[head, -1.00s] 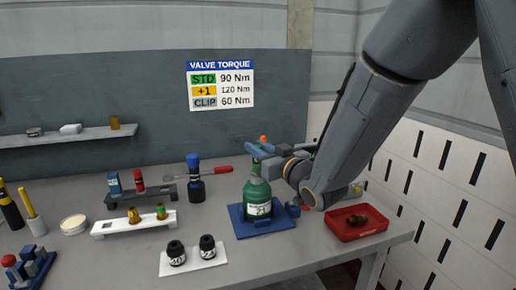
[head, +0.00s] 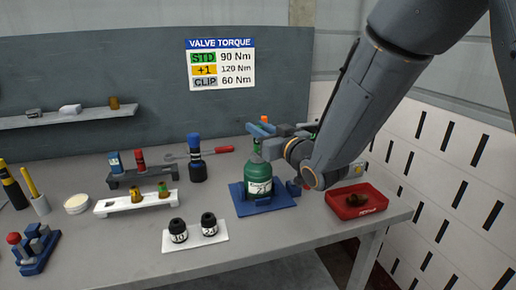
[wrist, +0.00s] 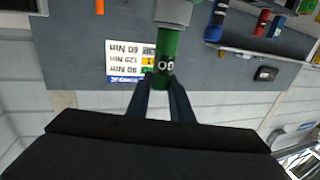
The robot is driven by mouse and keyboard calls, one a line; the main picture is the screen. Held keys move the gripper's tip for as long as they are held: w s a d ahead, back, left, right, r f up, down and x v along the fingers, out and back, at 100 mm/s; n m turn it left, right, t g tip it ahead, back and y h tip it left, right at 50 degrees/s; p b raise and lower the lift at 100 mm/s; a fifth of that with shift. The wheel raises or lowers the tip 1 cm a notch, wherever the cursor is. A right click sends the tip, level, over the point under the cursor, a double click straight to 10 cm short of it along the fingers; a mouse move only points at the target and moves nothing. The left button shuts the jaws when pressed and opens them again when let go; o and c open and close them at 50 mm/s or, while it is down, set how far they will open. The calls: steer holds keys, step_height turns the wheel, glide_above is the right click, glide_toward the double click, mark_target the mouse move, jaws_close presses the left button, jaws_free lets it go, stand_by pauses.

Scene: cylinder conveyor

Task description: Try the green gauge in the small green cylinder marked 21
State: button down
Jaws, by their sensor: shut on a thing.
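The small green cylinder (head: 258,186) stands upright on a blue base (head: 284,201) near the right of the bench in the head view. Its white label bears a number too small to read surely. My gripper (head: 258,136) is right above the cylinder, shut on the green gauge (wrist: 165,60). The gauge shows in the wrist view between my two dark fingers (wrist: 162,84), with round white markings and a grey part (wrist: 173,12) at the picture's top. In the head view only a bit of green shows over the cylinder's neck; I cannot tell whether they touch.
A red tray (head: 340,209) with a brown item stands right of the cylinder. A white plate (head: 196,238) with two black caps lies in front left. A white rack (head: 125,206), a dark rack (head: 125,180) and a blue-black bottle (head: 196,165) stand left. A torque sign (head: 220,64) hangs behind.

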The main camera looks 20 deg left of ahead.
steer(key=shift+r, duration=0.1)
steer(key=shift+r+p, duration=2.15)
steer(key=shift+r, duration=1.5)
